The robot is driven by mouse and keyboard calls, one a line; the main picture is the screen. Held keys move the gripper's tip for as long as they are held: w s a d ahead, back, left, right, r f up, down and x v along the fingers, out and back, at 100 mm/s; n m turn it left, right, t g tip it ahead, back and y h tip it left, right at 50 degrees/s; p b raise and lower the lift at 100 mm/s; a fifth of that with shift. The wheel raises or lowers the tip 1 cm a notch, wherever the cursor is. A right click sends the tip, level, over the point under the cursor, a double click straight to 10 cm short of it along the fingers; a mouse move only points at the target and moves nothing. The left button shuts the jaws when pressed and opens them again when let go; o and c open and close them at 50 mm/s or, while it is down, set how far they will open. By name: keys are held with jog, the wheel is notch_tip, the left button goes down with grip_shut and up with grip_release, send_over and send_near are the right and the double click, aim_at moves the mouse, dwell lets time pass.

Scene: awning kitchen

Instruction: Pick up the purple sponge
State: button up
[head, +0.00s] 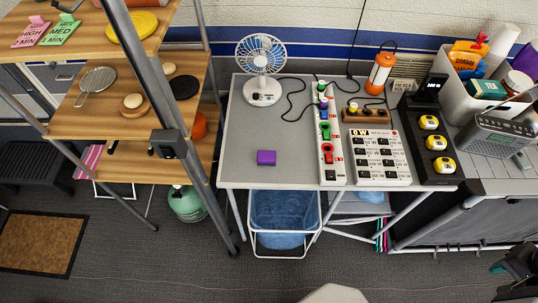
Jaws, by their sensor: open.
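The purple sponge (266,157) is a small block lying flat on the grey table (245,120), near its front edge and left of the switch strip. Its top and front side show, and nothing covers it. My gripper (500,268) shows as a dark shape at the lower right edge, partly cut off by the frame. It is open, low in the picture and far to the right of the sponge, not touching it.
A fan (262,69) stands behind the sponge. The switch strip (326,135) and a white button panel (382,158) lie to its right. A wooden shelf (130,125) with metal posts rises left of the table. A blue bin (284,222) stands below. Table around the sponge is clear.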

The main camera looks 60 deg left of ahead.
jog(key=shift+o, duration=0.2)
dwell(0.3)
jog(key=o, duration=0.5)
